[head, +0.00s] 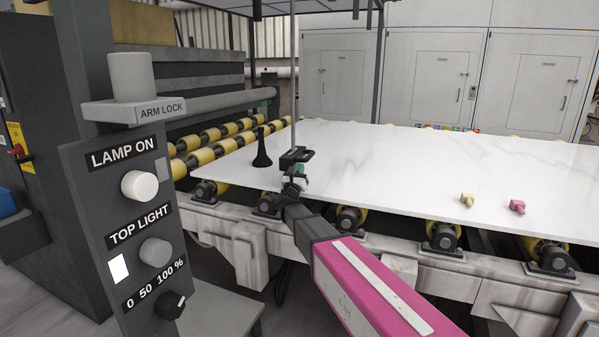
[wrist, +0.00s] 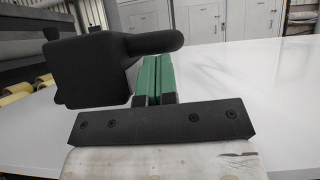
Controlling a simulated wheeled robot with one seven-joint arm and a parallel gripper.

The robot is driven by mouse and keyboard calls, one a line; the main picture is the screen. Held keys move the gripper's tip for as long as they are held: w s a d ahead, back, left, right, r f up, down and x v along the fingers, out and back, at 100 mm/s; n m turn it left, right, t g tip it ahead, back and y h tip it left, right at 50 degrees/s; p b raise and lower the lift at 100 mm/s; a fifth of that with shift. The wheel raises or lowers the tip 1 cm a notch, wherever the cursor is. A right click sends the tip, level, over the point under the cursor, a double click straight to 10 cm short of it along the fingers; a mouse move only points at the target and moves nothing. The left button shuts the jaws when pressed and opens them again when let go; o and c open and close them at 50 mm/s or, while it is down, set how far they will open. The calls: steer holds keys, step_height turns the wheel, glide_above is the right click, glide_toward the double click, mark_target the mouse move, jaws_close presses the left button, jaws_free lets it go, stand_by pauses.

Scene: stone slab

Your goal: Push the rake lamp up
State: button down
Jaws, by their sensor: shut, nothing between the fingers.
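A thin upright rod (head: 293,75) comes down to a black block (head: 297,155) just over the near edge of the white slab; I take this to be the rake lamp, though no label shows. In the wrist view a black block with a rounded bar (wrist: 95,70) stands large at the left, close beside my fingers. My gripper (head: 299,172) is just below and in front of the block in the head view. Its green fingers (wrist: 152,78) are shut together and empty. I cannot tell whether they touch the block, and the bar partly overlaps them in view.
The white slab (head: 400,165) lies on yellow rollers (head: 200,157). A black cone-shaped piece (head: 262,150) stands left of the rod. Yellow (head: 467,199) and pink (head: 517,207) pieces lie on the slab's right. A panel (head: 95,205) with lamp knobs stands at the left.

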steer(key=shift+r, duration=0.1)
step_height(320, 180, up, 50)
steer(key=shift+r, duration=0.25)
stand_by(0.4)
